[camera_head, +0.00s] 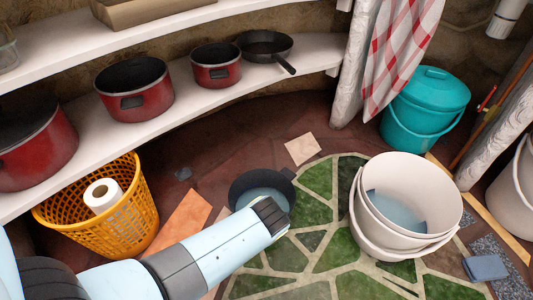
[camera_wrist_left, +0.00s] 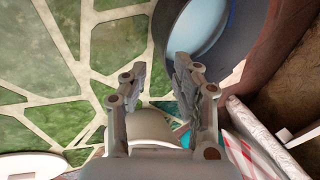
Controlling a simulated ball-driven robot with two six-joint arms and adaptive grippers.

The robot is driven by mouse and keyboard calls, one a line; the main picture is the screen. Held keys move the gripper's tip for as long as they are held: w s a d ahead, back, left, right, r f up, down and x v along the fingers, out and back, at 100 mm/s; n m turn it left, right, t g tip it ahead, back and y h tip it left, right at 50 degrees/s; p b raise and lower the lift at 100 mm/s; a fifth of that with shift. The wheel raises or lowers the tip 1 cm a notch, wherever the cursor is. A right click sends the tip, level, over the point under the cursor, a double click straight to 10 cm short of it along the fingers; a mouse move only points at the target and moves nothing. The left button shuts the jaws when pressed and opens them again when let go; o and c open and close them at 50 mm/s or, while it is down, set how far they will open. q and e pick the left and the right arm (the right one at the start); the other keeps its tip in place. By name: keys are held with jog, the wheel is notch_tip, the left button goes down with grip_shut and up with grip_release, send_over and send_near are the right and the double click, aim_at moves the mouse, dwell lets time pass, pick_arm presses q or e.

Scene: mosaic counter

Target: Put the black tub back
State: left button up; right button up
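The black tub (camera_head: 237,187) stands on the floor in the middle of the head view, with a pale, bluish inside. My left arm reaches in from the lower left and its wrist covers the tub's near right side. The left gripper is mostly hidden there. My right gripper is not in view.
A stack of white buckets (camera_head: 440,190) stands right of the tub. A teal lidded bucket (camera_head: 425,100) is behind it. A yellow basket (camera_head: 130,225) with a paper roll (camera_head: 102,194) stands left. A curved white shelf (camera_head: 190,105) holds red pots. Green mosaic floor (camera_head: 315,210) is mostly clear.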

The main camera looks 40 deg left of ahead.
pick_arm(q)
jog(key=shift+p+v, duration=0.55)
jog(key=shift+v, duration=0.5)
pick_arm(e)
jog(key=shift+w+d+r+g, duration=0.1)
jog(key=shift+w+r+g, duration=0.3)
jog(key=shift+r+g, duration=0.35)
pick_arm(q)
jog(key=s+a+r+n+t+h, duration=0.1)
jog(key=s+a+r+n+t, duration=0.2)
jog(key=s+r, duration=0.4)
jog(key=s+r+n+t+h, duration=0.1)
jog(key=s+r+n, duration=0.3)
jog(key=r, duration=0.9)
jog(key=shift+s+t+h, duration=0.3)
jog(key=shift+s+h, duration=0.2)
jog(key=shift+s, duration=0.45)
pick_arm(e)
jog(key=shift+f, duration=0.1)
pick_arm(q)
jog(key=shift+r, duration=0.1)
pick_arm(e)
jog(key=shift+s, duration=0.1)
